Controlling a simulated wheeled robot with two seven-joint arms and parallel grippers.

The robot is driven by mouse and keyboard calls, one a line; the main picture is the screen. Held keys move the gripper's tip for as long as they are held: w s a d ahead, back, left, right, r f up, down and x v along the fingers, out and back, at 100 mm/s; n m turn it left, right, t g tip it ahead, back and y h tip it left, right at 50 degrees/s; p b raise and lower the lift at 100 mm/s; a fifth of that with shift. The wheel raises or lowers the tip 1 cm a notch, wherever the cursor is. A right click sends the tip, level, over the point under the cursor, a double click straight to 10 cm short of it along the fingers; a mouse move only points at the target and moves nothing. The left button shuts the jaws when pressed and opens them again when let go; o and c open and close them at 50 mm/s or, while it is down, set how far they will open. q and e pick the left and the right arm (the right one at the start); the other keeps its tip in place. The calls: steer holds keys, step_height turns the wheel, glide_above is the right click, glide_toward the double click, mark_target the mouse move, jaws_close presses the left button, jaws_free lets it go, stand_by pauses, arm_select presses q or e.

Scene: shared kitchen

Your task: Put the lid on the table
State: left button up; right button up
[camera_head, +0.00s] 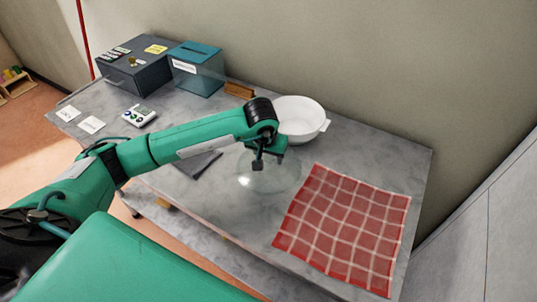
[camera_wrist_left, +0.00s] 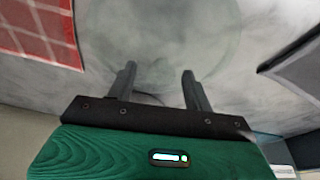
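The round clear glass lid (camera_head: 270,181) appears flat at the grey marble-look table (camera_head: 202,211), between the white pot and the checked cloth; I cannot tell if it touches the surface. My left gripper (camera_head: 257,164) points down over the lid's far left part. In the left wrist view, the lid (camera_wrist_left: 205,35) shows as a faint pale disc beyond the fingers. The two fingers of my left gripper (camera_wrist_left: 158,85) stand apart, with no clear object gripped; a small dark curve shows low between them. My right gripper is not in view.
An open white pot (camera_head: 300,112) stands behind the gripper. A red checked cloth (camera_head: 345,225) covers the right front. A teal box (camera_head: 197,72) and dark box (camera_head: 135,68) stand at the back left.

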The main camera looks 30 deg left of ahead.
mark_target(265, 171)
arm_select(q)
steer(key=shift+s, duration=0.1)
steer(key=shift+r, duration=0.25)
steer(key=b+v, duration=0.3)
steer(key=v, duration=0.8)
steer(key=shift+r, duration=0.4)
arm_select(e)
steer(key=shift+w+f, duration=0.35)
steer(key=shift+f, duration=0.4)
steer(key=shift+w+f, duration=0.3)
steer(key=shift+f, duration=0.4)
arm_select(q)
steer(key=shift+s, duration=0.15)
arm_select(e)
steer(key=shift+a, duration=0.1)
